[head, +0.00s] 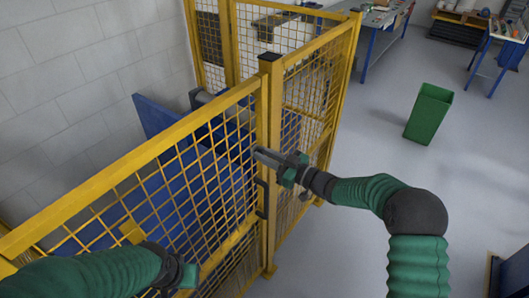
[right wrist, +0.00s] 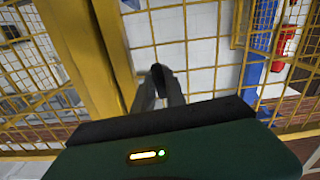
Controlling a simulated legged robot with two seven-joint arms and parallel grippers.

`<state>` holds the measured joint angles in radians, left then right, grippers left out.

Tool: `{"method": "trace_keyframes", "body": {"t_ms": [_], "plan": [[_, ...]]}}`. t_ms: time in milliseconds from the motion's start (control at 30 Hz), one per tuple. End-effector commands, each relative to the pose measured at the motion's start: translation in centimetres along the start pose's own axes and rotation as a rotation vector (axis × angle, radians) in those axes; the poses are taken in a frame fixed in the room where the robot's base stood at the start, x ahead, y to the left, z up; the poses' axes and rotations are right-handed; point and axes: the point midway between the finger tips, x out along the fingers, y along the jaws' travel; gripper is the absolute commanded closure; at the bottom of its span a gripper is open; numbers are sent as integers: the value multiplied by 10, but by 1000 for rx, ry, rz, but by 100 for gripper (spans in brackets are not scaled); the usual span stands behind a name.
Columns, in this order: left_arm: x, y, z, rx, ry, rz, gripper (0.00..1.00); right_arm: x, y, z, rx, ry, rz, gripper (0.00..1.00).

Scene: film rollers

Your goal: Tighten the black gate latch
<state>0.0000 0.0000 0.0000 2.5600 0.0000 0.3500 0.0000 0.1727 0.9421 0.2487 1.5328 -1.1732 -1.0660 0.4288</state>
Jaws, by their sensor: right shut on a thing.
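The black gate latch (right wrist: 157,72) shows as a small dark piece between the fingertips of my right gripper in the right wrist view. My right gripper (head: 259,154) is shut on it, beside the yellow gate post in the head view. It also shows in the right wrist view (right wrist: 160,82). The fingers hide most of the latch in the head view. The yellow mesh gate (head: 130,165) stands upright along the left. My left gripper (head: 178,275) is low at the left, in front of the mesh, and its fingers are not clear.
A green bin (head: 429,113) stands on open grey floor at right. Blue workbenches (head: 380,20) are at the back. A red extinguisher (right wrist: 284,42) shows in the wrist view.

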Motion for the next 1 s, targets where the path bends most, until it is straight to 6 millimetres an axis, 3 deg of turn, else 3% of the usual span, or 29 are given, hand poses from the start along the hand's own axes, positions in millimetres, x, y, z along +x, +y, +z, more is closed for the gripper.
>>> {"method": "trace_keyframes", "body": {"t_ms": [567, 600, 733, 1000], "plan": [[-2, 0, 0, 0, 0, 0, 64, -1, -1, 7, 43, -12, 0, 100], [-2, 0, 0, 0, 0, 0, 64, -1, -1, 7, 43, -12, 0, 83], [-2, 0, 0, 0, 0, 0, 64, -1, -1, 5, 41, -9, 0, 66], [-2, 0, -1, 0, 0, 0, 64, -1, -1, 2, 39, -4, 0, 64]]}}
